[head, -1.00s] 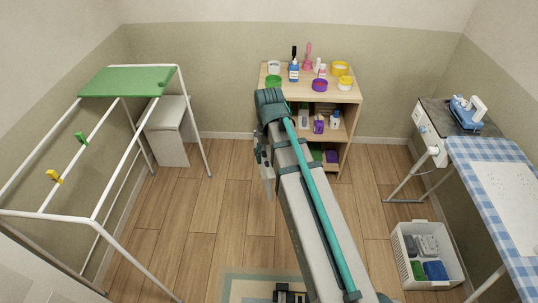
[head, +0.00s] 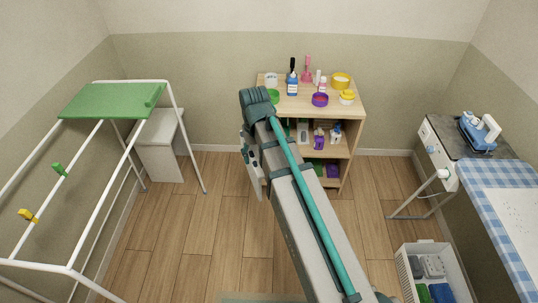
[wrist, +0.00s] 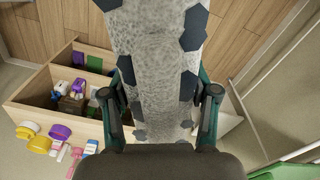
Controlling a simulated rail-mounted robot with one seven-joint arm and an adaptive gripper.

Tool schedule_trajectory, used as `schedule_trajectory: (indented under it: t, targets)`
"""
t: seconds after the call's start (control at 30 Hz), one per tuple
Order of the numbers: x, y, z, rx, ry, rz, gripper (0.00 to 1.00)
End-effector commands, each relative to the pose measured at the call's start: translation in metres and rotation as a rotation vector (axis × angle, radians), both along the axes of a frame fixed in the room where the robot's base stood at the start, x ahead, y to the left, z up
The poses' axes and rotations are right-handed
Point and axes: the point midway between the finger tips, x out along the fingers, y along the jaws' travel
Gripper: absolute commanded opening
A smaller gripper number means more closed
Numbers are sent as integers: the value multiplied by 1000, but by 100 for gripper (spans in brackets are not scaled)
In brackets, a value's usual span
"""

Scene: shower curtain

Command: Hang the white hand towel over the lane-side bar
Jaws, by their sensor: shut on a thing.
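My gripper (wrist: 161,100) is shut on a pale grey-white cloth (wrist: 155,50) with dark hexagon patches, the only towel-like thing I hold. In the head view the cloth (head: 252,178) hangs down beside my arm, partly hidden by it, in front of the shelf unit. A white drying rack stands at the left. Its room-side bar (head: 112,183) is bare along the visible length and apart from the cloth. A green clip (head: 59,169) and a yellow clip (head: 27,215) sit on the middle bar.
A wooden shelf unit (head: 350,116) with bottles and tubs stands at the back wall. A white stool (head: 158,148) is behind the rack. An ironing board (head: 500,195) and a white basket (head: 405,268) are at the right. Floor (head: 190,225) between rack and arm is clear.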

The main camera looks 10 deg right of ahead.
Motion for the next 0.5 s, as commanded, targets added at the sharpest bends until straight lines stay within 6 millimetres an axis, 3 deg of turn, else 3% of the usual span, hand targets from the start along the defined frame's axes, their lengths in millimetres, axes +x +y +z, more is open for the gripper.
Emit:
schedule_trajectory:
  t: [0.17, 0.5]
  targets:
    - [29, 48, 13, 1, -11, 75, 0]
    - [87, 175, 48, 7, -22, 162, 0]
